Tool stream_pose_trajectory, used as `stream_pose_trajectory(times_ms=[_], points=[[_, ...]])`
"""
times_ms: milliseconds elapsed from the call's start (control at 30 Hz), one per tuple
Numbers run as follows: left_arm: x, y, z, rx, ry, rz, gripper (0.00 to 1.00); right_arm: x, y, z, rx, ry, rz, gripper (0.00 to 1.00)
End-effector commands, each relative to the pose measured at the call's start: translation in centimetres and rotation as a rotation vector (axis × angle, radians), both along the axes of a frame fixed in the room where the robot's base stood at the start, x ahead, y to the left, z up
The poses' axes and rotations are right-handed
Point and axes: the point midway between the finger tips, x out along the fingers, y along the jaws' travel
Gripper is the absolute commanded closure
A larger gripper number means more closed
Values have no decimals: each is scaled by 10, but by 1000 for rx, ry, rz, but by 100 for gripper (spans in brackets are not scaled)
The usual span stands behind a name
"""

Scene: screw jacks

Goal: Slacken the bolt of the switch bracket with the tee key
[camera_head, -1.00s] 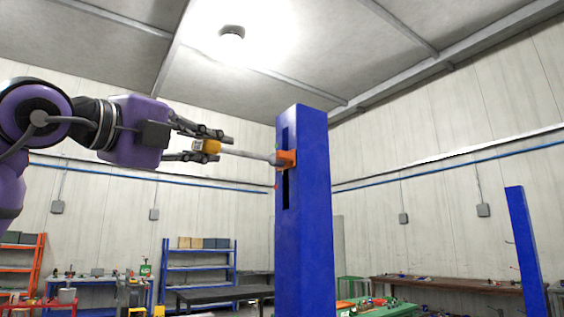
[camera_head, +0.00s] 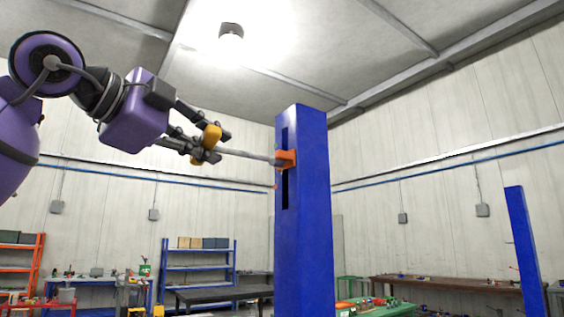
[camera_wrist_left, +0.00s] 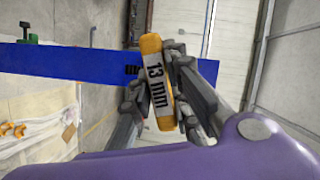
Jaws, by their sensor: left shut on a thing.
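The tee key has a yellow-orange handle (camera_head: 211,141) and a grey shaft (camera_head: 245,155). My left gripper (camera_head: 208,143) is shut on the handle. The shaft runs right from the handle, and its far end meets the orange switch bracket (camera_head: 287,158) on the blue column (camera_head: 305,235). The bolt is hidden at the shaft's end, so I cannot tell how the key sits on it. In the left wrist view the handle (camera_wrist_left: 156,82) reads "13 mm" and lies tilted between the fingers, before the blue column (camera_wrist_left: 60,68). My right gripper is out of view.
The blue column has a dark vertical slot (camera_head: 285,185) below the bracket. A second blue column (camera_head: 524,245) stands at the right. Blue shelves (camera_head: 200,268), a dark bench (camera_head: 222,292) and a brown bench (camera_head: 440,287) stand far behind. The air around the key is clear.

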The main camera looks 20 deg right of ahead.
Motion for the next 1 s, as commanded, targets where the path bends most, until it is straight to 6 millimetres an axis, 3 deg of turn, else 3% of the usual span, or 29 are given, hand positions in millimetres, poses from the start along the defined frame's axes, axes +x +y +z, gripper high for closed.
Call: stream_pose_trajectory(times_ms=[1000], points=[[-5, 15, 1, 4, -17, 1, 100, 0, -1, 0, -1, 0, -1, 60]])
